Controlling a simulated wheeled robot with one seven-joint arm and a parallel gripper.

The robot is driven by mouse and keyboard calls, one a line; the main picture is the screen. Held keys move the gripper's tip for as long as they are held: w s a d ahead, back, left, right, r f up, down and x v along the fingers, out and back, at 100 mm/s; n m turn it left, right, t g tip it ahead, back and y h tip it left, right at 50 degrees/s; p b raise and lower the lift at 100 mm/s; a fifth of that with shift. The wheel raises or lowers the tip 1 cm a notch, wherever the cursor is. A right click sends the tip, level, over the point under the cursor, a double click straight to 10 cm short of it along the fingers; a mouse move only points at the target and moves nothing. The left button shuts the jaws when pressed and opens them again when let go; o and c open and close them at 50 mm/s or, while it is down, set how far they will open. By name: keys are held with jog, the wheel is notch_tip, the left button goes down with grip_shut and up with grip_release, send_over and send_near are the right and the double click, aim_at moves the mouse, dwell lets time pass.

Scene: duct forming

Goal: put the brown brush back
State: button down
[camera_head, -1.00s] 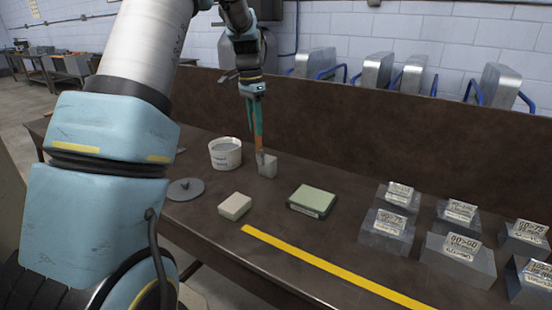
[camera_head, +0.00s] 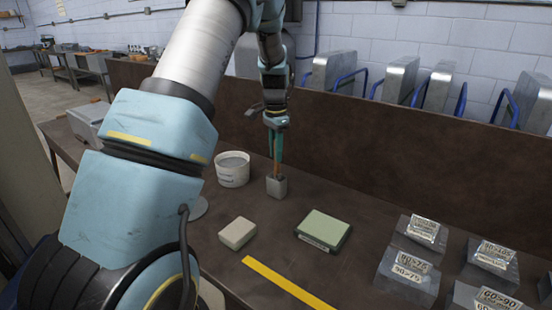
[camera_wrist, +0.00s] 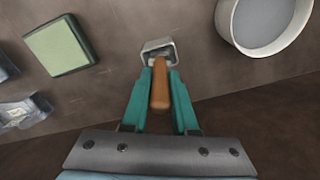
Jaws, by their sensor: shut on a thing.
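My gripper (camera_head: 275,150) is shut on the brown brush (camera_head: 276,171), which hangs upright with its lower end at the small grey square holder (camera_head: 276,187). In the wrist view the brush's brown handle (camera_wrist: 160,86) lies between the teal fingers of my gripper (camera_wrist: 160,82). The open mouth of the holder (camera_wrist: 158,46) shows just beyond the handle. The brush's lower end is hidden, and I cannot tell how deep it sits in the holder.
A white tub (camera_head: 233,172) of grey material stands left of the holder. A green-topped block (camera_head: 323,229) and a beige block (camera_head: 237,233) lie in front. A yellow strip (camera_head: 285,281) marks the table. Labelled metal blocks (camera_head: 408,269) stand at right. A brown back panel (camera_head: 380,135) rises behind.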

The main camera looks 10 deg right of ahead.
aim_at(276, 177)
jog(key=shift+f+p, duration=0.3)
jog(key=shift+f, duration=1.2)
jog(key=c, duration=0.7)
grip_release()
notch_tip(276, 177, up, 12)
jog(key=b, duration=0.3)
jog(key=s+a+f+n, duration=0.2)
jog(key=s+a+n, duration=0.2)
jog(key=s+a, duration=0.3)
jog(key=s+a+f+n+t, duration=0.1)
jog(key=s+a+f+n, duration=0.1)
jog(key=s+a+n, duration=0.2)
jog(key=s+a+f+n, duration=0.2)
jog(key=s+a+n, duration=0.2)
jog(key=s+a, duration=0.5)
jog(key=shift+s+a+n+t, duration=0.15)
jog(key=shift+s+a, duration=0.05)
jog(key=shift+s, duration=0.35)
jog(key=shift+s+a+n+t, duration=0.15)
jog(key=shift+s, duration=0.4)
